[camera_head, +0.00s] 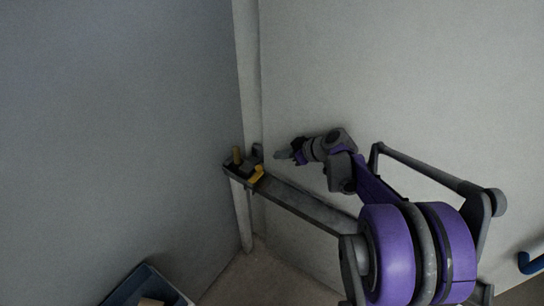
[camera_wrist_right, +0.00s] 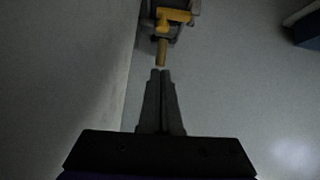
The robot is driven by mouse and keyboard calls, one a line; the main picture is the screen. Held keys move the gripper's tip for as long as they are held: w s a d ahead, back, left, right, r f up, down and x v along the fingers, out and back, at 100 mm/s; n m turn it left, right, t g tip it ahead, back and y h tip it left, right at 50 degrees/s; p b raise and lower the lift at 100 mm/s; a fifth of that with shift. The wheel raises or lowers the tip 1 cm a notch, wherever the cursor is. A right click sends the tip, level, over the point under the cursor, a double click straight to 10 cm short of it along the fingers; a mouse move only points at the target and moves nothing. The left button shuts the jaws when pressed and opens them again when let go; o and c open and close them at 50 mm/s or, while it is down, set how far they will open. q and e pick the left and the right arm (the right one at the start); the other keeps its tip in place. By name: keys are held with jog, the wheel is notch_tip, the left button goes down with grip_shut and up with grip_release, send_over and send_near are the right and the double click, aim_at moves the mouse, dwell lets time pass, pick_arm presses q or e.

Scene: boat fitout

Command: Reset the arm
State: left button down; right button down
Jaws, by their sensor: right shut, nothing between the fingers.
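My right arm, purple and grey, reaches in from the lower right in the head view. Its gripper (camera_head: 284,155) is near the pale right-hand wall, to the right of a small fitting with yellow parts (camera_head: 257,174). In the right wrist view the two fingers of the right gripper (camera_wrist_right: 160,75) are together, with nothing between them. A brass-coloured peg (camera_wrist_right: 161,51) shows just beyond the fingertips in that view. In the head view the peg (camera_head: 237,156) stands upright on the fitting, apart from the gripper. My left gripper is out of view.
Two walls meet at a pale post (camera_head: 246,80). A blue open bin (camera_head: 122,290) sits at the bottom left. A blue pipe (camera_head: 533,265) shows at the right edge.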

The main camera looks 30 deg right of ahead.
jog(key=s+a+m+g+p, duration=0.2)
jog(key=s+a+g, duration=0.1)
jog(key=s+a, duration=0.95)
jog(key=s+a+f+m+h, duration=0.1)
jog(key=s+a, duration=0.2)
jog(key=s, duration=0.2)
jog(key=s+a+m+g+h, duration=0.1)
jog(key=s+a+h, duration=0.1)
jog(key=s+a, duration=0.2)
jog(key=shift+s+a+f+m+h+p, duration=0.2)
jog(key=shift+s+f+m+h+p, duration=0.2)
jog(key=shift+s, duration=0.85)
